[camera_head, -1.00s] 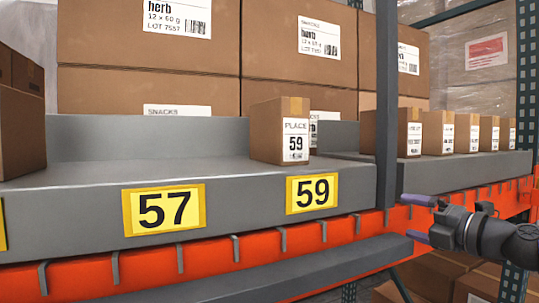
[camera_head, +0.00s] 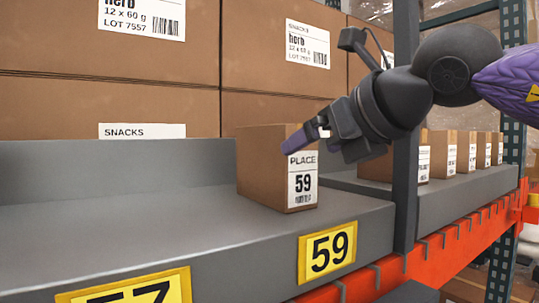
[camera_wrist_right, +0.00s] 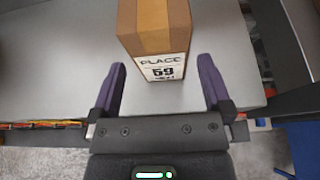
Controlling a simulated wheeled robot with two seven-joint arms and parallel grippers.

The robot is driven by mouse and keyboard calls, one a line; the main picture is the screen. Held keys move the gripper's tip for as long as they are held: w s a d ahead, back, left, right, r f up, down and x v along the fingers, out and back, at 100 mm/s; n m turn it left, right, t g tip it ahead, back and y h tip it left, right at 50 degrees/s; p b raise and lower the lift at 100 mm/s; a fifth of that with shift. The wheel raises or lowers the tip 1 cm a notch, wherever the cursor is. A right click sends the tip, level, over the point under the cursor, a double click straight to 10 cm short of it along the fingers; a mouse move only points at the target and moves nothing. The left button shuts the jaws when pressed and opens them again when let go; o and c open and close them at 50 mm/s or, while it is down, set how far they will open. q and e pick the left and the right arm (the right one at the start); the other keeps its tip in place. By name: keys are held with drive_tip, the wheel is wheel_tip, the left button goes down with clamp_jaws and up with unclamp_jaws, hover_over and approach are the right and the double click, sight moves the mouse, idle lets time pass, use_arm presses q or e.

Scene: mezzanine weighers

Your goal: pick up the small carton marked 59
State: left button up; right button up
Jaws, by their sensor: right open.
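The small carton marked 59 (camera_head: 262,172) is a brown box with a white label reading PLACE 59. It stands upright on the grey shelf above the yellow 59 sign (camera_head: 327,252). My right gripper (camera_head: 302,145) comes in from the right at the height of the carton's upper part; in the head view a purple finger overlaps the carton's top front. In the right wrist view the carton (camera_wrist_right: 153,40) is ahead, between the lines of the two purple fingers of the right gripper (camera_wrist_right: 160,88). The fingers are spread wide with nothing between their tips. My left gripper is not in view.
The grey shelf (camera_head: 130,232) is clear to the left of the carton. Large brown cartons (camera_head: 110,105) form a wall behind. A dark upright post (camera_head: 406,200) stands right of the carton, with several small boxes (camera_head: 448,155) beyond it. An orange beam (camera_head: 440,250) runs below the shelf.

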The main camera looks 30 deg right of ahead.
sight(273, 163)
drive_tip(key=w+p, duration=0.2)
drive_tip(key=w, duration=0.1)
drive_tip(key=shift+w+a, duration=0.15)
drive_tip(key=shift+w, duration=0.1)
drive_tip(key=p+x, duration=0.1)
drive_tip(key=x, duration=0.2)
drive_tip(key=shift+f, duration=0.1)
drive_tip(key=shift+s, duration=0.15)
drive_tip(key=shift+c, duration=0.5)
clamp_jaws()
